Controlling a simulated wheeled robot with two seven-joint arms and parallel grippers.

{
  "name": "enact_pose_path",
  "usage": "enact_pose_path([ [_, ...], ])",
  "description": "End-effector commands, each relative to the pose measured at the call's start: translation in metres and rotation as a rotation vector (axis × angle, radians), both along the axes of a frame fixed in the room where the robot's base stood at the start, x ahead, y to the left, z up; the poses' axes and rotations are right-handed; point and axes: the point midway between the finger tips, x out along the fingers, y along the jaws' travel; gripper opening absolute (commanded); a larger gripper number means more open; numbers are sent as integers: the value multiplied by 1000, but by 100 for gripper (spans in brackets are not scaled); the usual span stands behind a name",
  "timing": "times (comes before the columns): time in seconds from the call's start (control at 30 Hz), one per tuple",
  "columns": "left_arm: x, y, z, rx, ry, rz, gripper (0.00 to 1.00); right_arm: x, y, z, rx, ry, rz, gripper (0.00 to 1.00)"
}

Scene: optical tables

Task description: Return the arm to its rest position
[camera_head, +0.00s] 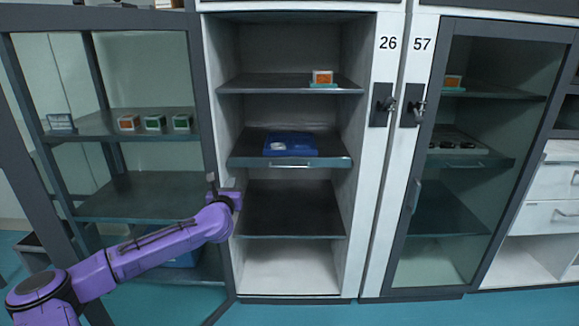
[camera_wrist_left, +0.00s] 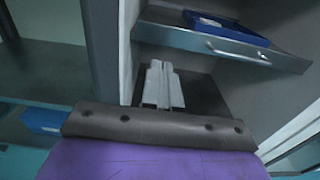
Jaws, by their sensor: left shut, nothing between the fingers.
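My left arm (camera_head: 150,250) is purple and reaches in from the lower left of the head view. Its left gripper (camera_head: 211,180) is at the left edge of the open middle cabinet, below the level of the shelf with the blue tray. In the left wrist view the gripper fingers (camera_wrist_left: 162,84) are together with nothing between them. A pull-out shelf with a handle (camera_wrist_left: 215,48) lies ahead of them and to the right. My right gripper is in neither view.
The middle cabinet's shelves hold a blue tray (camera_head: 290,144) and a small orange box (camera_head: 322,77). An open glass door (camera_head: 205,110) stands left, close to my arm. The cabinet marked 57 has a closed glass door (camera_head: 480,200). The middle cabinet's lower compartments look empty.

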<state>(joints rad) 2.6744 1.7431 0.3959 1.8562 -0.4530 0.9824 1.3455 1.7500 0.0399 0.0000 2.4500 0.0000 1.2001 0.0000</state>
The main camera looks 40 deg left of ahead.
Motion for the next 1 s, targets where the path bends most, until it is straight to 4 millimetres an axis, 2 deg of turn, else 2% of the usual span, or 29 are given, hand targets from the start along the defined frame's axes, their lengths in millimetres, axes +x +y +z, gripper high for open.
enact_pose_path([
  [0.23, 0, 0, -1, 15, 11, 0, 0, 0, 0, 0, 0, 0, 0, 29],
  [0.37, -1, 0, -3, 124, 109, 7, 0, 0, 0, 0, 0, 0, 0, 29],
  [0.47, 2, -28, -10, 255, 252, -42, 0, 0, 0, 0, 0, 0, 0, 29],
  [0.57, 13, -80, -23, 471, 440, -158, 0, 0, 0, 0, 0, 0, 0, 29],
  [0.67, 14, -130, -53, 680, 622, -283, 0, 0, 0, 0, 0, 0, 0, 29],
  [0.77, 3, -180, -96, 899, 811, -432, 0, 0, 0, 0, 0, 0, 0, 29],
  [0.87, -25, -228, -153, 1144, 1014, -617, 0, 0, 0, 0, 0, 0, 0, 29],
  [0.9, -43, -245, -179, 1246, 1099, -703, 0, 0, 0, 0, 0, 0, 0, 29],
  [0.97, -76, -267, -218, 1399, 1220, -840, 0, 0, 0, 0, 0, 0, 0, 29],
  [1.0, -100, -277, -241, 1494, 1292, -932, 0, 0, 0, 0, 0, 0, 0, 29],
])
